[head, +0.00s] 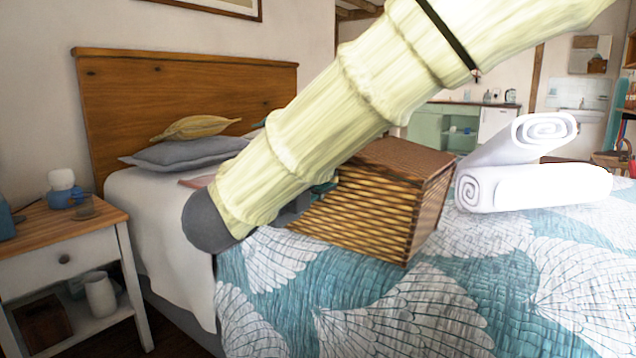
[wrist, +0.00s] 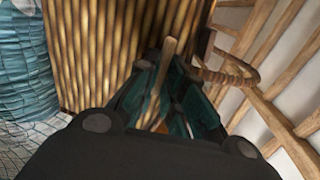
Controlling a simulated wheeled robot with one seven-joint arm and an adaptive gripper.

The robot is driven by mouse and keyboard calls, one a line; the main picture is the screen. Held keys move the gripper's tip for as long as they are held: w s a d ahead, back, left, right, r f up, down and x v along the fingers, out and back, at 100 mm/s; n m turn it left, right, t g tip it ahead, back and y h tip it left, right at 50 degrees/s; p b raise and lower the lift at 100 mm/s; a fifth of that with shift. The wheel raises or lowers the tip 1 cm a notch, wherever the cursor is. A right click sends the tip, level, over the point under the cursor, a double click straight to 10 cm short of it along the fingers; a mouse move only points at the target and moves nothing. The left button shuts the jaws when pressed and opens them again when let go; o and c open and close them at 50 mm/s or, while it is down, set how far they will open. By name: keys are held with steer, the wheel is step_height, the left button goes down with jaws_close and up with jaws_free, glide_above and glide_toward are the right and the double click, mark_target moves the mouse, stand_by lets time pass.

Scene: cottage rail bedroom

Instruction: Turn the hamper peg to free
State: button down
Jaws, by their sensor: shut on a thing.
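The wicker hamper (head: 380,212) lies on the bed, with its woven side facing the head camera. My arm crosses in front and hides part of it. In the wrist view, the hamper's ribbed wicker wall (wrist: 110,45) fills the upper middle. My gripper (wrist: 168,72) has its dark teal fingers closed around a slim pale wooden peg (wrist: 170,50) close to that wall. The fingers hide part of the peg, and I cannot tell how far it is turned. In the head view only a bit of teal finger shows beside the hamper.
A rope-like loop (wrist: 240,75) stands right of the fingers in the wrist view. Rolled white towels (head: 535,185) sit on the patterned quilt (head: 440,300) right of the hamper. Pillows (head: 185,152) lie near the headboard. A nightstand (head: 75,245) stands at left.

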stand_by(0.3)
steer(key=c, duration=1.5)
jaws_free()
steer(key=shift+s, duration=0.1)
steer(key=v, duration=1.2)
steer(key=shift+f, duration=0.1)
